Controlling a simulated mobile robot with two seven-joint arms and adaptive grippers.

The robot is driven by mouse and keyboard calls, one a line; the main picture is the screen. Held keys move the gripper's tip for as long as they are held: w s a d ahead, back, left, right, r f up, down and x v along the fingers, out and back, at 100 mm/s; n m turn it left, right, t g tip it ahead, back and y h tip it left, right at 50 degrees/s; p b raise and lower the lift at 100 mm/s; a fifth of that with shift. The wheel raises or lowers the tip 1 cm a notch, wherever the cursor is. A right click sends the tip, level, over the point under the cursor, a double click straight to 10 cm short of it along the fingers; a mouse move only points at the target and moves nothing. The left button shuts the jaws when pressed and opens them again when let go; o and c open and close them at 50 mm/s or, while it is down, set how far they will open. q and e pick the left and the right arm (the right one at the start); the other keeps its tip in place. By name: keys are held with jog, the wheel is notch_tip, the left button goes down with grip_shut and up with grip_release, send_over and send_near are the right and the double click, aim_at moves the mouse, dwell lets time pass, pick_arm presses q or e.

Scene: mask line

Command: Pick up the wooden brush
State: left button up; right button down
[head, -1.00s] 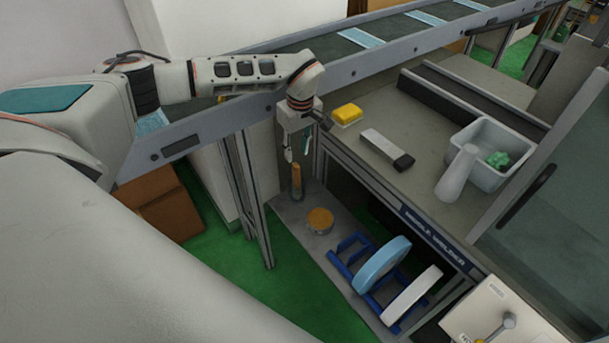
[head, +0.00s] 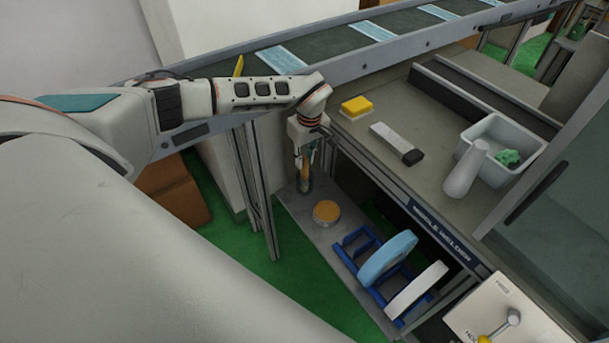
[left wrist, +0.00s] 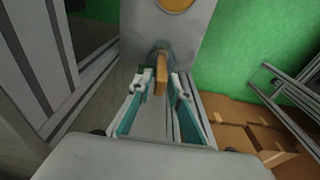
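The wooden brush (head: 305,179) stands upright on the grey lower shelf, its light wooden handle pointing up and its dark lower end partly hidden. It also shows in the left wrist view (left wrist: 161,74). My left gripper (head: 306,158) points down above it, with its fingers around the upper handle. In the left wrist view my left gripper (left wrist: 164,84) is open. One fingertip is on each side of the handle, with a gap showing on the right. The left gap is very narrow. My right gripper is in neither view.
A round orange-topped tin (head: 327,211) stands close to the brush. Blue (head: 387,259) and white (head: 416,289) reels sit in a blue rack nearby. The worktop (head: 440,165) edge is right of my left gripper; the conveyor (head: 350,68) runs behind it.

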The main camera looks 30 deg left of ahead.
pick_arm(q)
grip_shut()
jog(key=shift+r, duration=0.15)
